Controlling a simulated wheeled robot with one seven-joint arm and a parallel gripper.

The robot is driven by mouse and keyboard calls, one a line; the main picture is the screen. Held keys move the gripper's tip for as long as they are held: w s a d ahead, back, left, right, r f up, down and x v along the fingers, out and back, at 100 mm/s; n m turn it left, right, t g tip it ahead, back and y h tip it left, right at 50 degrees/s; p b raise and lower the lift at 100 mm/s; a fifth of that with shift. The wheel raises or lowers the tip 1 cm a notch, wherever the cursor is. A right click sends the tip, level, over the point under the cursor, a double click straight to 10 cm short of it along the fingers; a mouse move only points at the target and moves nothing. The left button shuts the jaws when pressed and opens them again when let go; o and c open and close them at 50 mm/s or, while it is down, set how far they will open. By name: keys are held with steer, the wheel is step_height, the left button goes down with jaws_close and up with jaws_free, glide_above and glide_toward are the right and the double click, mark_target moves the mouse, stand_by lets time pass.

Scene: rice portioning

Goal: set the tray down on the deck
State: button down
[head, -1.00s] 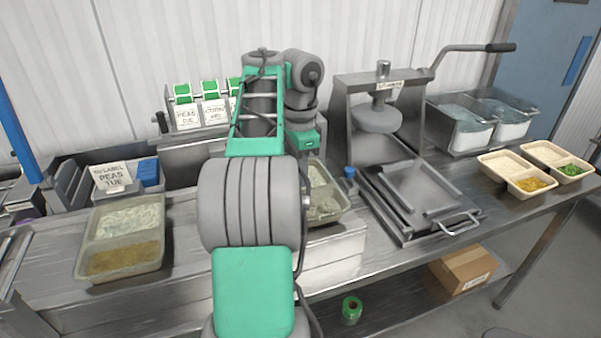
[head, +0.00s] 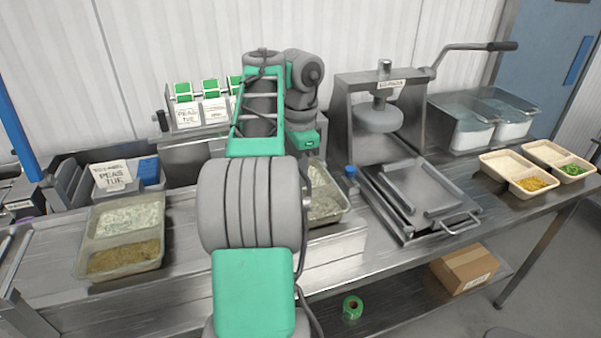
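A clear-lidded tray (head: 326,190) with pale contents shows partly behind my arm, right of it, over the steel worktop. My arm hides its left part. My gripper is hidden behind my arm, so I cannot see whether it holds this tray. Another filmed tray (head: 123,235), with a pale and a brown compartment, rests on the left of the worktop. The steel deck (head: 335,246) runs under and beside the partly hidden tray; I cannot tell whether that tray touches it.
A lever press (head: 378,118) with a sliding metal plate (head: 420,190) stands right of my arm. Two open filled trays (head: 515,172) (head: 556,160) lie at the far right. Label rolls (head: 210,100) and a "to label" bin (head: 120,180) stand at the back left.

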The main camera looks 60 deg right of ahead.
stand_by(0.4)
steer(key=shift+f, duration=0.2)
steer(key=shift+f+b, duration=0.2)
steer(key=shift+b, duration=0.2)
stand_by(0.4)
steer(key=c, duration=0.9)
jaws_free()
steer(key=shift+c, duration=0.2)
step_height(320, 180, up, 8)
steer(key=p, duration=0.8)
steer(key=shift+r, duration=0.1)
